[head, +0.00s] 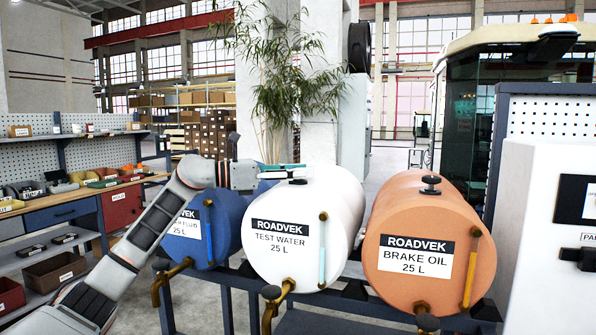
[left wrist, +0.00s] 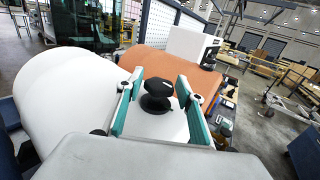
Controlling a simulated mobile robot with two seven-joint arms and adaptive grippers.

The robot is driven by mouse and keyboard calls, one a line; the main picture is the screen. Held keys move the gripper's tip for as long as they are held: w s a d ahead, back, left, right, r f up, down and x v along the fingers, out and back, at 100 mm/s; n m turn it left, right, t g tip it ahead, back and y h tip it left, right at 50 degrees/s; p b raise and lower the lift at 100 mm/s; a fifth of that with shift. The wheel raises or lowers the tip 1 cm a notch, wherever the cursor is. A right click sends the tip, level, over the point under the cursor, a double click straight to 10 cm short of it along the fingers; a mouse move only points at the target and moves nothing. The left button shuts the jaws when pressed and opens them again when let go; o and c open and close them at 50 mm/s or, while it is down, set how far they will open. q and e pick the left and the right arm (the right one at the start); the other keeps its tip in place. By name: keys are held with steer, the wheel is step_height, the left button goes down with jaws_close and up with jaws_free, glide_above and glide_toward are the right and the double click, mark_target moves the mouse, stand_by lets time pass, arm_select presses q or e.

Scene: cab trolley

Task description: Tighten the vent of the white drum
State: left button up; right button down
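The white drum (head: 335,200), labelled TEST WATER 25 L, lies on its side between a blue and an orange drum. Its vent is a small black knob (head: 298,181) on top, partly covered by my gripper in the head view. My left gripper (head: 290,168) reaches in from the left over the drum top. In the left wrist view the black vent knob (left wrist: 156,97) stands between my two green-padded fingers (left wrist: 158,84). A gap shows on each side of the knob, so the fingers are open around it. My right gripper is in neither view.
The orange drum (head: 405,200) with its own black vent (head: 431,184) is close on the right. The blue drum (head: 225,225) is close on the left. Brass taps (head: 283,295) stick out in front. A white cabinet (head: 540,210) stands at far right.

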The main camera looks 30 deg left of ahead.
arm_select(q)
steer(key=shift+r, duration=0.1)
steer(key=v, duration=1)
steer(key=shift+s+a, duration=0.1)
steer(key=shift+a, duration=0.1)
steer(key=shift+v, duration=0.8)
